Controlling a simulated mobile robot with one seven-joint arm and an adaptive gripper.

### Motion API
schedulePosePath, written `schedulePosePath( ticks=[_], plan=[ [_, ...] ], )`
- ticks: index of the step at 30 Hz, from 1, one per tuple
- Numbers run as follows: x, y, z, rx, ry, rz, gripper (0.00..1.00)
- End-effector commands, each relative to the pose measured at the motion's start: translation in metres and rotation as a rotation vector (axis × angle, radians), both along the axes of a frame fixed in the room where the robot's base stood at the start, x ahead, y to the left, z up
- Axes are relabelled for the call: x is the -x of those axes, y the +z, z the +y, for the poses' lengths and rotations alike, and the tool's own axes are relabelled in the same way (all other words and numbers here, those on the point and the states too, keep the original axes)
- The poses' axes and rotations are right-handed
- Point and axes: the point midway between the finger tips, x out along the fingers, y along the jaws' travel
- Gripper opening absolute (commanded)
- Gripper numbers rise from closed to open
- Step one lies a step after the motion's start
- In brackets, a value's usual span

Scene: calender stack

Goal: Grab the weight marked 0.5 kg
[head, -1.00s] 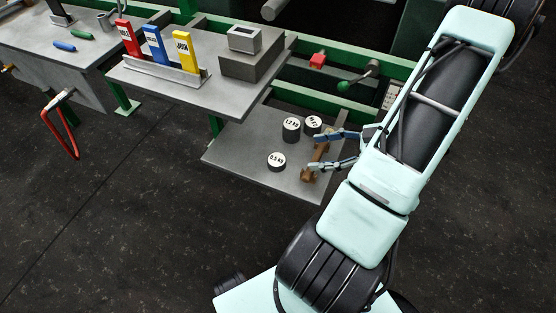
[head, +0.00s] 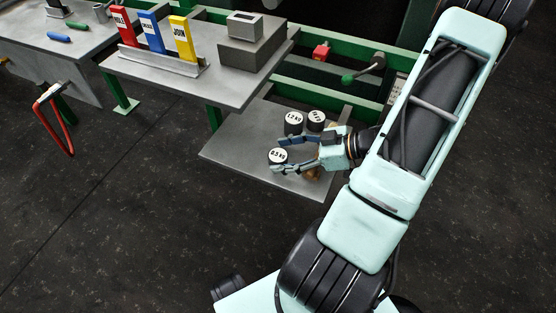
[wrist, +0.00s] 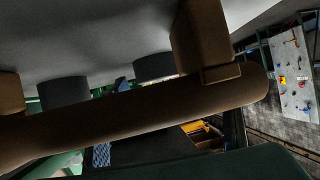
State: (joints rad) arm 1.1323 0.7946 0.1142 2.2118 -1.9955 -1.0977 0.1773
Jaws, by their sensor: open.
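The 0.5 kg weight (head: 278,158), a short dark cylinder with a white top label, stands on the low grey shelf (head: 235,150) in the head view. My gripper (head: 279,154) is open, with one finger on the far side of this weight and the other on its near side in the picture. I cannot tell whether either finger touches it. In the wrist view a brown bar (wrist: 130,117) crosses close in front of the camera. Two dark cylinders show behind it, one at left (wrist: 64,92) and one at middle (wrist: 154,67); their labels are hidden.
The 1.2 kg weight (head: 293,122) and another weight (head: 316,119) stand just behind my fingers. A brown wooden piece (head: 313,175) is mostly hidden under my gripper. The upper grey table (head: 190,92) with coloured blocks overhangs at left. The shelf's left part is clear.

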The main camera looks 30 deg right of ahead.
Motion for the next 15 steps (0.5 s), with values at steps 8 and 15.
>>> schedulePosePath(
  ticks=[8,15],
  plan=[
    [-0.0018,-0.0008,0.0022,0.001,0.0,0.001,0.59],
    [-0.0017,-0.0009,0.0019,0.001,0.0,0.001,0.32]
  ],
)
